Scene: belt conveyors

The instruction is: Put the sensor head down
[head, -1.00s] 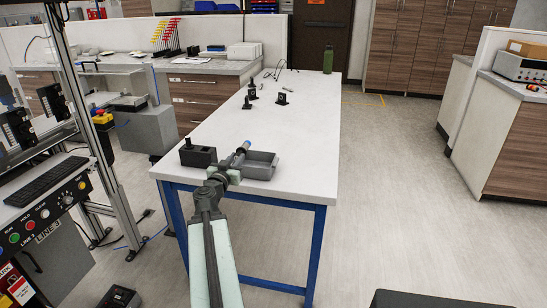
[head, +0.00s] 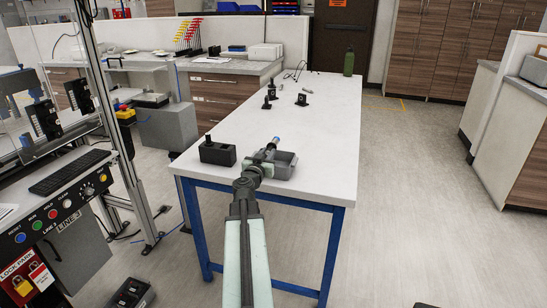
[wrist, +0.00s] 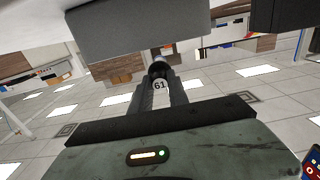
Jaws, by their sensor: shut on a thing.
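In the wrist view the sensor head (wrist: 159,86) sits between the fingers, with a label reading 61 and a dark round end. The gripper is at the near end of the white worktable (head: 300,130), partly in front of a grey tray (head: 286,159). I cannot tell whether the sensor head touches the tray or is above it. The wrist view appears upside down and shows a big grey surface, probably the tray, close by.
A black block with a knob (head: 217,153) stands left of the gripper. Several small black mounts (head: 272,92) and a green bottle (head: 349,62) stand farther back. The table's middle and right side are clear. A conveyor control panel (head: 62,216) is at left.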

